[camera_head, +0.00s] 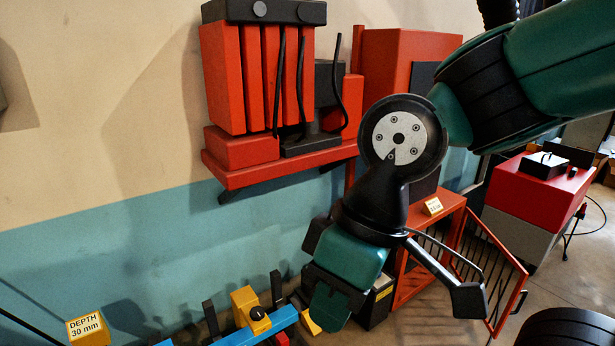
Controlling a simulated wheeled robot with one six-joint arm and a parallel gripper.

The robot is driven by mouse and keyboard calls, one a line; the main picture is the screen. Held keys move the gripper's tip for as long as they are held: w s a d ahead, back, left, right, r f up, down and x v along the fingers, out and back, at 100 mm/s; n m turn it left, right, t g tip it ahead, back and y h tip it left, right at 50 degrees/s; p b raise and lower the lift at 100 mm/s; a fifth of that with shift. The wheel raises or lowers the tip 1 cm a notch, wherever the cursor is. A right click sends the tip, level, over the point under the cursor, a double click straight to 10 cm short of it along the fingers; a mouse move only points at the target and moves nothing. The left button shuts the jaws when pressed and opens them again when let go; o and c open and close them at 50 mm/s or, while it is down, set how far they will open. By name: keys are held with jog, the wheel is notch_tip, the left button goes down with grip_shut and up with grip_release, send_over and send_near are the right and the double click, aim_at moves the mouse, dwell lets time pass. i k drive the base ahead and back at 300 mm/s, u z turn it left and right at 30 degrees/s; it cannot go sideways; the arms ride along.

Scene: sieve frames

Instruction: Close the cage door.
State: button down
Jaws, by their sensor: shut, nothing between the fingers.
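The cage (454,198) is a red-orange frame standing low at the right of the machine, with a small yellow label on its top. Its door (507,252), a red frame with dark bars, stands swung open to the right. A dark handle sits at the door's outer edge. My gripper (330,312) is at the lower middle, pointing down, left of the door and in front of the cage's left part. It is shut and empty, apart from the door. My wrist and a dark bracket hide part of the cage and the door's left side.
A red wall machine (265,150) fills the upper middle. Yellow and blue parts (262,318) stand below it, left of my gripper, by a yellow "DEPTH 30 mm" block (88,328). A red-and-grey box (525,205) stands behind the door. Floor shows right of the door.

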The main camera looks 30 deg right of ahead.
aim_at(518, 290)
jog(key=z, duration=2.85)
jog(key=i, duration=2.7)
jog(key=u, duration=2.45)
